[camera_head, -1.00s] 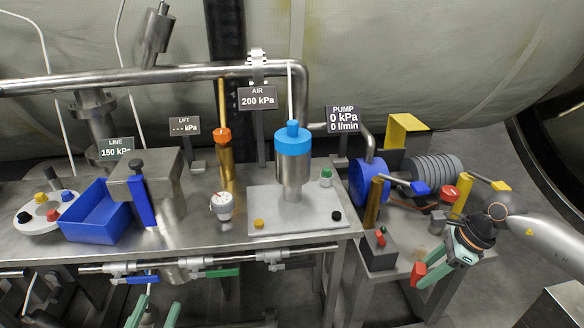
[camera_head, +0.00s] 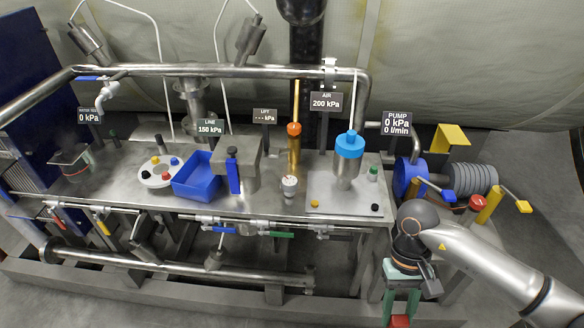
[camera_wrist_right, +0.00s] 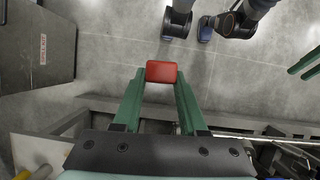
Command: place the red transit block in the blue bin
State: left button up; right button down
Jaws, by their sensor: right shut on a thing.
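The red transit block (camera_wrist_right: 161,71) is between the fingertips of my right gripper (camera_wrist_right: 161,75) in the right wrist view. That gripper is shut on it and holds it above the grey floor. In the head view the right gripper (camera_head: 400,309) points down in front of the bench's right end, and the block (camera_head: 400,322) is partly cut off by the bottom edge. The blue bin (camera_head: 197,190) stands on the bench left of centre, far to the left of the gripper. Green fingers, apparently my left gripper's (camera_wrist_right: 307,64), show at the right wrist view's edge; their opening is unclear.
A grey metal block with a blue handle (camera_head: 233,172) stands right beside the bin. A white round plate with coloured knobs (camera_head: 160,172) is to its left. A blue-capped cylinder (camera_head: 349,160) and gauge (camera_head: 289,186) stand between bin and gripper. A horizontal pipe (camera_head: 230,71) runs behind.

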aim_at(204, 181)
jog(key=i+j+z, duration=0.1)
jog(key=j, duration=0.95)
jog(key=i+j, duration=0.15)
jog(key=j, duration=0.85)
jog(key=i+j+z, duration=0.15)
jog(key=j, duration=0.9)
jog(key=i+j, duration=0.35)
jog(key=i, duration=0.15)
